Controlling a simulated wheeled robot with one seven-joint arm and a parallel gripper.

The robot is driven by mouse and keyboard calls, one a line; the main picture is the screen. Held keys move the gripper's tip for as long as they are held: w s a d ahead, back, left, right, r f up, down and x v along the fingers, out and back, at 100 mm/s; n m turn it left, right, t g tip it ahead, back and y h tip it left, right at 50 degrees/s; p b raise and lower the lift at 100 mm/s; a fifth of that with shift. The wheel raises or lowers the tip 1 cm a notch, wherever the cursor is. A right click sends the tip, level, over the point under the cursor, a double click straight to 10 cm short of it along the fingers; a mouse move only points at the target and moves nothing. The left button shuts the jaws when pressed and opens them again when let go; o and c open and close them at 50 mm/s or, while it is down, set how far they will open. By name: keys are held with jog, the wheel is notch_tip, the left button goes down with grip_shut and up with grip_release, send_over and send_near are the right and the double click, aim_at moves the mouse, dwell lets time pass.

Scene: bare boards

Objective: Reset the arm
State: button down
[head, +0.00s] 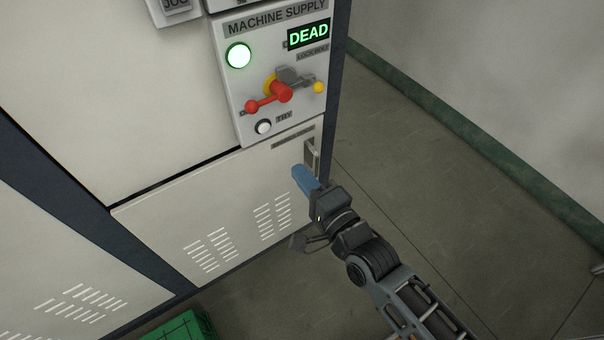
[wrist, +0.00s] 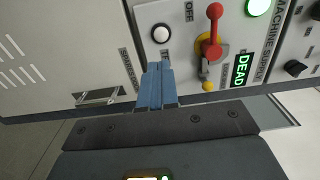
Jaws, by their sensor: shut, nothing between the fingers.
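My gripper (head: 299,172) is shut and empty, its blue fingers pressed together in front of the lower cabinet panel. In the wrist view my gripper (wrist: 157,68) points towards the bottom of the machine supply panel, near the white TRY button (wrist: 161,33). A gap to the surface is hard to judge. My arm reaches in from the lower right in the head view.
The machine supply panel (head: 233,95) carries a red lever (head: 280,92), a lit white lamp (head: 238,55) and a green DEAD display (head: 308,35). A metal handle (head: 312,157) sits close beside my fingers. A green crate (head: 182,328) stands below. Floor at right is clear.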

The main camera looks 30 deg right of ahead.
dwell(0.4)
jog(key=s+r+n+g, duration=0.15)
jog(key=s+n, duration=0.65)
jog(key=s, duration=1)
jog(key=s+r+n+g, duration=0.1)
jog(key=s+r+n, duration=0.8)
jog(key=s, duration=0.5)
jog(key=shift+r+n+g, duration=0.35)
jog(key=shift+r+n, duration=0.05)
jog(key=shift+n, duration=0.1)
jog(key=shift+s, duration=0.1)
